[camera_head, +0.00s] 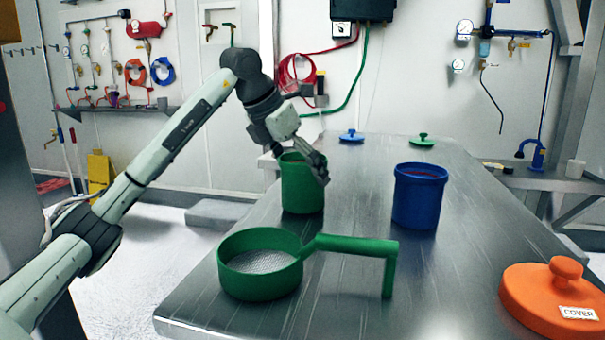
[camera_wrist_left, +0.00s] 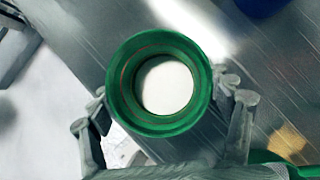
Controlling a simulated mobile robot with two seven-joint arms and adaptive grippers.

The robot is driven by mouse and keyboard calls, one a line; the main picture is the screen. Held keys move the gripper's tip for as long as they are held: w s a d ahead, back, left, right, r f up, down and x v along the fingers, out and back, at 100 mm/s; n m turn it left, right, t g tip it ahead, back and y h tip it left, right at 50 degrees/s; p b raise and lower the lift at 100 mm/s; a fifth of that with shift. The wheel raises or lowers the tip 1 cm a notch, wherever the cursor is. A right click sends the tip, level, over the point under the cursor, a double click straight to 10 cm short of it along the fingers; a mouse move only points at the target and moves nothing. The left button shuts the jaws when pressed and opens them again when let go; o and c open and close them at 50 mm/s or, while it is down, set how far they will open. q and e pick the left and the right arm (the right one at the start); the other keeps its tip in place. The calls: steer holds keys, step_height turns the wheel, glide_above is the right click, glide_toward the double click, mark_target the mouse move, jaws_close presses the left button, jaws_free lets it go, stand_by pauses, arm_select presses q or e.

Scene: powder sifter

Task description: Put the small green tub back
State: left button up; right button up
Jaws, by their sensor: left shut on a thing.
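The small green tub (camera_head: 301,192) is upright at the left edge of the metal table in the head view, left of the blue tub. In the left wrist view I look down into the green tub (camera_wrist_left: 118,92), and something white shows inside it. My left gripper (camera_head: 318,166) is shut on the green tub, with fingers on both sides of it in the wrist view (camera_wrist_left: 165,118). I cannot tell whether the tub's base touches the table. My right gripper is not in view.
A green sifter (camera_head: 262,290) with a long handle lies in front on the metal table (camera_head: 350,180). A blue tub (camera_head: 418,205) stands to the right. An orange cover (camera_head: 540,307) lies at the front right. A blue lid (camera_head: 351,137) and a green lid (camera_head: 423,141) lie at the back.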

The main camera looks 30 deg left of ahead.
arm_select(q)
steer(key=shift+f, duration=0.2)
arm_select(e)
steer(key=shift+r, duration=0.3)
arm_select(q)
steer(key=shift+f, duration=0.15)
steer(key=o, duration=1.3)
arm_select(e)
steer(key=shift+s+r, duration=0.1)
